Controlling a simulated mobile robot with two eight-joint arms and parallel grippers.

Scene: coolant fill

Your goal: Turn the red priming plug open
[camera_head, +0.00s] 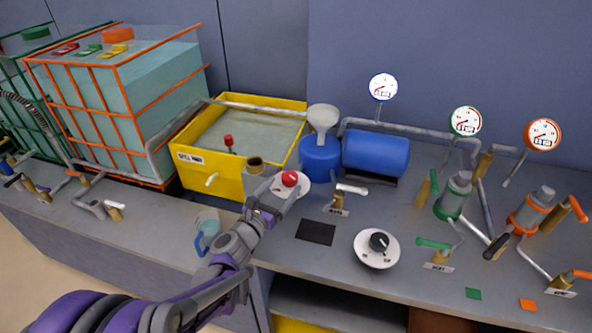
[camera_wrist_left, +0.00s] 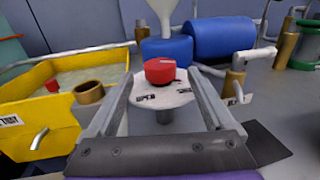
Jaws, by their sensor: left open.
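The red priming plug (camera_head: 290,179) is a round red knob on a white disc-shaped plate (camera_head: 305,188), in front of the blue pump body and funnel. In the left wrist view the red plug (camera_wrist_left: 160,71) sits on its labelled white plate (camera_wrist_left: 162,94), on a dark post. My left gripper (camera_head: 282,186) is at the plug in the head view. In the wrist view its open fingers (camera_wrist_left: 160,85) point toward the plug, one on each side. Whether they touch it I cannot tell. My right gripper is in neither view.
A yellow tray (camera_head: 182,162) of liquid stands left of the plug, with a brass cup (camera_head: 255,166) near its corner. A white-handled valve (camera_head: 350,189) is close on the right, and a black-knobbed dial (camera_head: 378,243) stands further right. A clear jug (camera_head: 207,230) is beside my left arm.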

